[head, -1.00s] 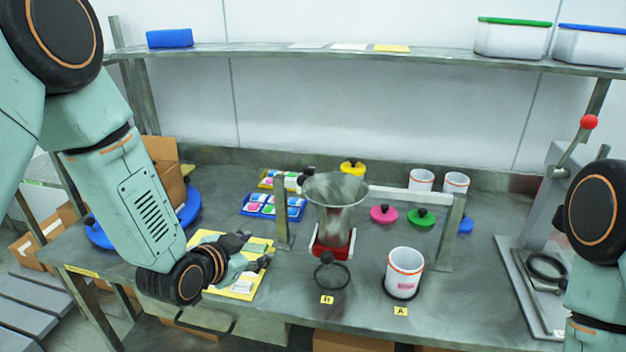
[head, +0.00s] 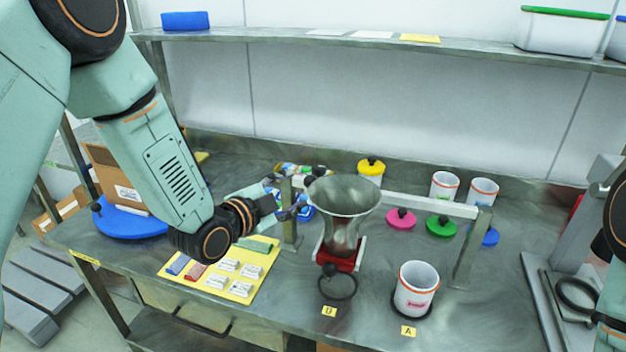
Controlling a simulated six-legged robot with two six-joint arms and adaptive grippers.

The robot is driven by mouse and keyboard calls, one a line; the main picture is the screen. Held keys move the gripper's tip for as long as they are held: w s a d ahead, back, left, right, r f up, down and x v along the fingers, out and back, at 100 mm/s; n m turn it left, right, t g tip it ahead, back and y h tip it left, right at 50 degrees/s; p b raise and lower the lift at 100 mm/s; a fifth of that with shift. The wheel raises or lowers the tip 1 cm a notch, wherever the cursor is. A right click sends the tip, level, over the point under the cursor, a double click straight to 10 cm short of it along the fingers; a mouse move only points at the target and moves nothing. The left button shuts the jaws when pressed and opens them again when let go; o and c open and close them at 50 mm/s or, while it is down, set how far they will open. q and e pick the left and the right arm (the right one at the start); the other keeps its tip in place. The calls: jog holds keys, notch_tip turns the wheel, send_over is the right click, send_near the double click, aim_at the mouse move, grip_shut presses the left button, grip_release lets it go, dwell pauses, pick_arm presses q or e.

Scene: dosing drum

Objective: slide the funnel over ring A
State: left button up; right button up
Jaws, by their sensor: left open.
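The metal funnel (head: 345,203) sits in a red carriage (head: 338,258) on a pale rail (head: 440,205). To the right, a white jar with an orange rim (head: 415,289) stands upright in ring A (head: 397,308), by the yellow A label (head: 408,330). My left gripper (head: 298,208) is open and empty, just left of the funnel and near the left rail post. My right gripper is outside the view; only part of that arm shows at the right edge.
A yellow mat (head: 246,288) with small packs lies front left. Pink (head: 401,219), green (head: 441,226) and blue (head: 490,236) lids lie behind the rail with two white jars (head: 445,186). A yellow-lidded jar (head: 371,170) stands behind the funnel. The right rail post (head: 472,250) stands beyond ring A.

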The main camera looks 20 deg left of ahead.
aim_at(305, 184)
pick_arm(q)
jog(key=shift+m, duration=0.3)
jog(key=x, duration=0.5)
jog(key=shift+w, duration=0.15)
jog(key=shift+w+d+f, duration=0.15)
jog(key=shift+w+d, duration=0.45)
jog(key=shift+w, duration=0.25)
jog(key=shift+w+a+f, duration=0.1)
jog(key=shift+w+f, duration=0.1)
jog(key=shift+w, duration=0.2)
jog(key=shift+s+r, duration=0.15)
jog(key=shift+s, duration=0.1)
jog(key=c, duration=0.4)
jog(key=shift+w, duration=0.15)
grip_shut()
